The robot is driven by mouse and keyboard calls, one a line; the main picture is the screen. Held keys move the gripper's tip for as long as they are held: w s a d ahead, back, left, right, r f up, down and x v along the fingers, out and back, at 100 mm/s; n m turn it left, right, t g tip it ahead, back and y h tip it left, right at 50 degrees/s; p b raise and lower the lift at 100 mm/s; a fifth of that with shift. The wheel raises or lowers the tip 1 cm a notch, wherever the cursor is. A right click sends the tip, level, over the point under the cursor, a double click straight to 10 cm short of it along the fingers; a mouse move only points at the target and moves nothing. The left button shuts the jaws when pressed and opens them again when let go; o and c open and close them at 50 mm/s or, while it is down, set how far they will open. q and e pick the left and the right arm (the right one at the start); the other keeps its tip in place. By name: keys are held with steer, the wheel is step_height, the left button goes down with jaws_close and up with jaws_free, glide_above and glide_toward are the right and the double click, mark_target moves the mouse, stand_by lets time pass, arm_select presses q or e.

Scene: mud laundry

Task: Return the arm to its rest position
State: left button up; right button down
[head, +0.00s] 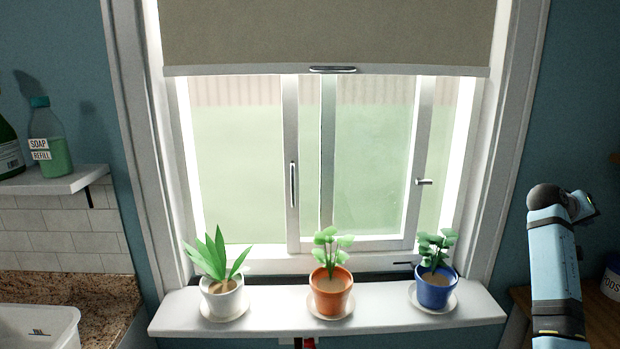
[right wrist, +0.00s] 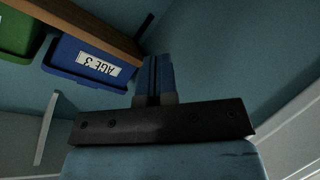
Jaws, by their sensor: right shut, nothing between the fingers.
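My right arm (head: 555,270) rises at the right edge of the head view, in front of the blue wall and right of the window frame. Its blue link ends in a dark joint at the top, and the gripper itself is not clear there. In the right wrist view my right gripper (right wrist: 155,72) points up the picture, with its fingers together and nothing between them. A blue wall lies beyond it. My left arm and gripper are not in view.
The sill (head: 385,318) holds a white pot (head: 224,300), an orange pot (head: 330,293) and a blue pot (head: 433,290). A blue bin (right wrist: 88,62) and green bin (right wrist: 18,32) sit by a wooden shelf (right wrist: 85,22), near the gripper in the wrist picture.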

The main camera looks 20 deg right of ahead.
steer(key=s+d+r+m+g+h, duration=0.1)
steer(key=s+d+r+g+h, duration=0.1)
steer(key=s+d+r, duration=0.5)
steer(key=w+a+f+n+t+y, duration=0.1)
steer(key=w+a+f+n+t, duration=0.45)
steer(key=a+f, duration=0.25)
steer(key=w+a+f+n+t, duration=0.5)
steer(key=w+a+f, duration=0.15)
steer(key=f, duration=0.25)
steer(key=s+a+f+n+t+y, duration=0.2)
steer(key=a+f+n+y, duration=0.15)
steer(key=a+f, duration=0.55)
steer(key=s+a+f+n+t+y, duration=0.25)
steer(key=a+f+y, duration=0.25)
steer(key=a+f, duration=0.4)
steer(key=s+a+f+g+y, duration=0.1)
steer(key=s+a+f+y, duration=0.2)
steer(key=s+a+f, duration=0.35)
steer(key=s+a+f+g+y, duration=0.1)
steer(key=s+a+f+y, duration=0.2)
steer(key=s+a, duration=0.6)
steer(key=s+a+f+g+y, duration=0.1)
steer(key=s+a+f+y, duration=0.2)
steer(key=s+a+f, duration=0.3)
steer(key=a+r+m+t+p, duration=0.1)
steer(key=a+r+m, duration=0.3)
steer(key=a, duration=1)
steer(key=shift+p, duration=0.75)
steer(key=shift+m, duration=0.25)
